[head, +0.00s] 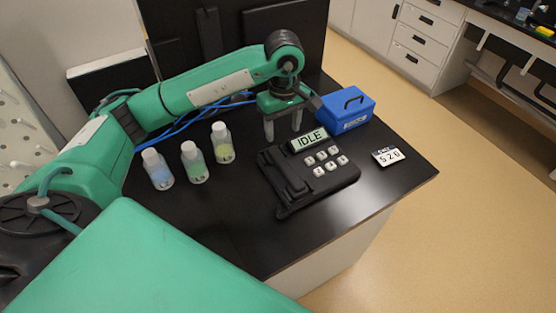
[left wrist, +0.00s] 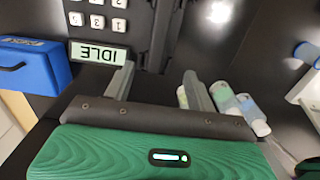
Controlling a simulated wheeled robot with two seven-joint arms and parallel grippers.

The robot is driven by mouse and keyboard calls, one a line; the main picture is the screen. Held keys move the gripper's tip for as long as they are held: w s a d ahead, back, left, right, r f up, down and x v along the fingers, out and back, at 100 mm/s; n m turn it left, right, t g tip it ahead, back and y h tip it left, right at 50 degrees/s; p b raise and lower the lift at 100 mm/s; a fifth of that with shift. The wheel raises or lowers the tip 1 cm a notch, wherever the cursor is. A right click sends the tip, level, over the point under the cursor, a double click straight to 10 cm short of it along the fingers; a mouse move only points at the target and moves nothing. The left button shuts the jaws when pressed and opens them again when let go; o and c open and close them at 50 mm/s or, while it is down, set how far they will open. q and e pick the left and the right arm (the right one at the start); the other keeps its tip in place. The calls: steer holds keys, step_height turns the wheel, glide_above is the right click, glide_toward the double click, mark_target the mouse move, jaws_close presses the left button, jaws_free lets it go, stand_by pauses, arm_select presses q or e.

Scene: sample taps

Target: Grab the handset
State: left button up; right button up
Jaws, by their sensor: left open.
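A black desk phone (head: 345,178) with an IDLE display and white keys lies on the black table. Its dark handset (head: 285,178) lies along the left side of the phone. In the left wrist view, the handset (left wrist: 163,32) is a dark bar beside the keys, at the top of the picture. My left gripper (head: 283,132) is open and empty, pointing down behind the phone's far end. Its two fingers, apart, also show in the left wrist view (left wrist: 160,88), with the handset's end beyond the gap. My right gripper is not in view.
Three capped bottles with blue (head: 158,172), green (head: 195,164) and yellowish (head: 222,145) contents stand left of the phone. A blue box (head: 345,113) with a black handle stands behind it to the right. A number card (head: 388,156) lies near the right edge. The front table area is clear.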

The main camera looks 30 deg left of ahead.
mark_target(285, 166)
arm_select(q)
steer(key=f, duration=0.2)
steer(key=f+p, duration=0.1)
steer(key=f, duration=0.2)
steer(key=f+p, duration=0.1)
steer(key=f, duration=0.1)
steer(key=shift+s+d+f, duration=0.2)
steer(key=shift+d, duration=0.1)
steer(key=shift+f, duration=0.15)
steer(key=f+p, duration=0.2)
steer(key=shift+s+d+p, duration=0.1)
steer(key=shift+d+p, duration=0.25)
steer(key=shift+p, duration=0.05)
step_height(285, 166, down, 2)
steer(key=shift+a+f+p, duration=0.1)
steer(key=shift+f+p, duration=0.1)
steer(key=shift+p, duration=0.25)
steer(key=shift+f, duration=0.35)
steer(key=shift+c, duration=0.5)
steer(key=c, duration=1.1)
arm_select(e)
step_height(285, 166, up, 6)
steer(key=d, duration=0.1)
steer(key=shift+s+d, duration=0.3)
